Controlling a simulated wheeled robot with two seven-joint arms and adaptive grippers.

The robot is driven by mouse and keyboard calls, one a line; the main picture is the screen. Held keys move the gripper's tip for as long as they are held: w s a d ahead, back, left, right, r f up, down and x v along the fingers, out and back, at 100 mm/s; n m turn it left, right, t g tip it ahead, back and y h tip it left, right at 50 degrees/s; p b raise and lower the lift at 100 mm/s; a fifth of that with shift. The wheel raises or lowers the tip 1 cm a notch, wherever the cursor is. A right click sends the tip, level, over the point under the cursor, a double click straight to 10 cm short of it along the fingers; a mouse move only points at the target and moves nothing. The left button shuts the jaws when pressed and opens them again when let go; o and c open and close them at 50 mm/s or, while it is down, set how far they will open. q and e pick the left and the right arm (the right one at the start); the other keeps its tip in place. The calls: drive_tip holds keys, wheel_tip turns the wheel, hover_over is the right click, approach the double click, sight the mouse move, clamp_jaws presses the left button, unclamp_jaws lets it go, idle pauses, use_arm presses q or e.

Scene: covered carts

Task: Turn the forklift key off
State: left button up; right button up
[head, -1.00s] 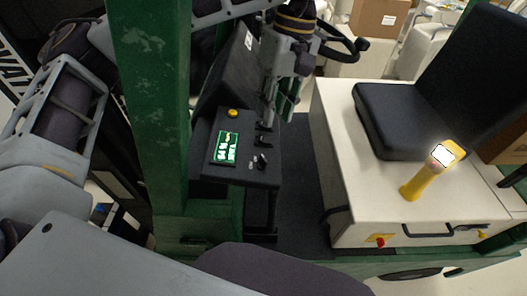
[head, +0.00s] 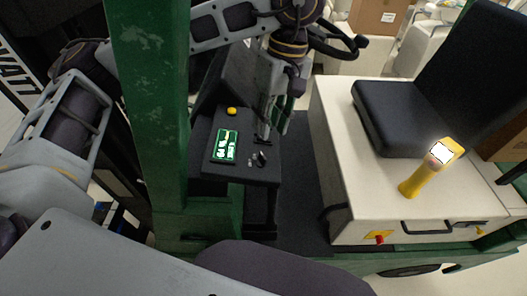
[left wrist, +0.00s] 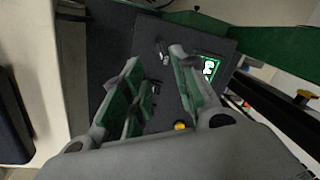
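The forklift key (head: 261,158) is a small dark piece standing on the black control panel (head: 235,172), to the right of the lit green display. It also shows in the left wrist view (left wrist: 164,50), just beyond the fingertips and nearer the right finger. My left gripper (head: 271,134) hangs over the panel's right edge, behind the key in the head view. Its two green-padded fingers are apart and empty in the left wrist view (left wrist: 157,58). A small black lever (left wrist: 155,88) shows between them. I cannot tell the key's turned position. My right gripper is not in view.
A yellow button (head: 232,111) and the green display (head: 225,146) are on the panel. A green post (head: 150,100) stands left of it. A steering wheel (head: 340,42) is behind.

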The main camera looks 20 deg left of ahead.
sight(263, 156)
use_arm(q)
drive_tip(key=shift+s+a+f+p, duration=0.15)
drive_tip(key=shift+s+a+f, duration=0.1)
drive_tip(key=shift+f, duration=1.35)
drive_tip(key=shift+s+a+f+p, duration=0.15)
drive_tip(key=shift+s+f, duration=0.05)
drive_tip(key=shift+f, duration=1.45)
drive_tip(key=shift+s+a+f+p, duration=0.15)
drive_tip(key=shift+s+a+f, duration=0.1)
drive_tip(key=shift+f, duration=1.35)
clamp_jaws()
